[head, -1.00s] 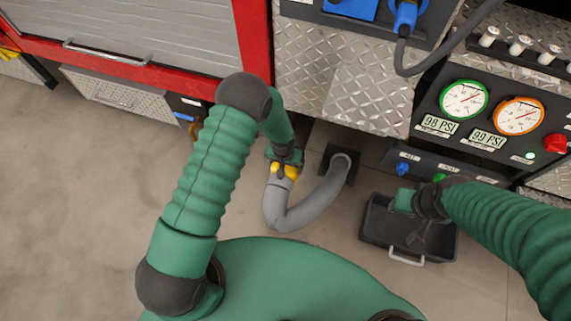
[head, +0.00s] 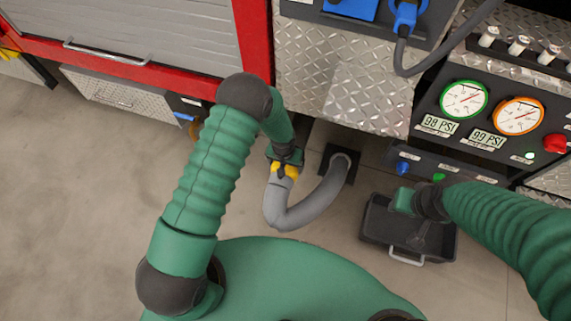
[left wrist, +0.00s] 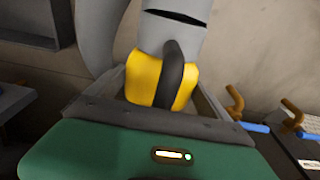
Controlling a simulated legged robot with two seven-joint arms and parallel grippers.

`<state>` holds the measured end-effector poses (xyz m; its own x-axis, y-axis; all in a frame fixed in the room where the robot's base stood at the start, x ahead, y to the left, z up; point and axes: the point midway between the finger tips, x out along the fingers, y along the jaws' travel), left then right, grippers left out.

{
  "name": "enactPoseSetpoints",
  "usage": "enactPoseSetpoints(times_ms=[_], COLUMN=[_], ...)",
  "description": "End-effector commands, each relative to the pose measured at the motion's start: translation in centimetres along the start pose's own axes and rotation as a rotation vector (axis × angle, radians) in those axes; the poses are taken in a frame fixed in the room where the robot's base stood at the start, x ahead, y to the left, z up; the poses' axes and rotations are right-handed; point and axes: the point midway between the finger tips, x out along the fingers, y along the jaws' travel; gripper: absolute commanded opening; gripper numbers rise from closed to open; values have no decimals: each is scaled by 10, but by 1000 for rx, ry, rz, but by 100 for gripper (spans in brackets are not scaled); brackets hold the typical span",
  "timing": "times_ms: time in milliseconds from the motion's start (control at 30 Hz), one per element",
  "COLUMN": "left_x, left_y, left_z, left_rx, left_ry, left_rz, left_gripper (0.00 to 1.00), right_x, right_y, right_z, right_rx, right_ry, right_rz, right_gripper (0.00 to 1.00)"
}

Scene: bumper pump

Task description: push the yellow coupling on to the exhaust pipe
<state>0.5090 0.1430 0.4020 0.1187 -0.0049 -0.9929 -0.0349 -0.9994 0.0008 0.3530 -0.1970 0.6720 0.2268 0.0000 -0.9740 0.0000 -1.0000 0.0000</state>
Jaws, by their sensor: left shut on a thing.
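The yellow coupling (head: 284,170) sits at the upper end of a grey hose (head: 285,215) in the head view. My left gripper (head: 285,160) is shut on the coupling. In the left wrist view the coupling (left wrist: 145,80) is large, with a dark finger (left wrist: 170,75) across its front and the grey hose rising behind it. I cannot make out the exhaust pipe for certain; my left arm covers part of the truck's underside. My right gripper (head: 405,200) is over a black bin at the right, and its fingers are too unclear to read.
The hose's other end meets a dark floor plate (head: 350,160). The black bin (head: 376,235) stands right of it. A diamond-plate panel (head: 345,95) and a gauge panel (head: 440,100) stand behind. Brown hooks with blue parts (left wrist: 235,100) show at the right in the wrist view. Floor at left is clear.

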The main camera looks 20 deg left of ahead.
Motion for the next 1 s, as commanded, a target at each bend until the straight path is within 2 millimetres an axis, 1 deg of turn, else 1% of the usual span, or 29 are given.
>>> enactPoseSetpoints(times_ms=[600,633,700,900,1000], left_x=[0,0,0,1,-5], left_y=[0,0,0,0,0], left_z=[-8,-8,-8,-6,-7], left_rx=[0,0,0,0,0], left_ry=[3,3,3,-1,0], left_rz=[0,0,0,0,0], left_gripper=[18,92,100,100,100], right_x=[2,2,2,2,-1], right_y=[0,0,0,0,0], right_z=[1,1,0,0,0], right_rx=[0,0,0,0,0], right_ry=[0,0,0,0,0], right_rz=[0,0,0,0,0], right_gripper=[36,36,36,36,36])
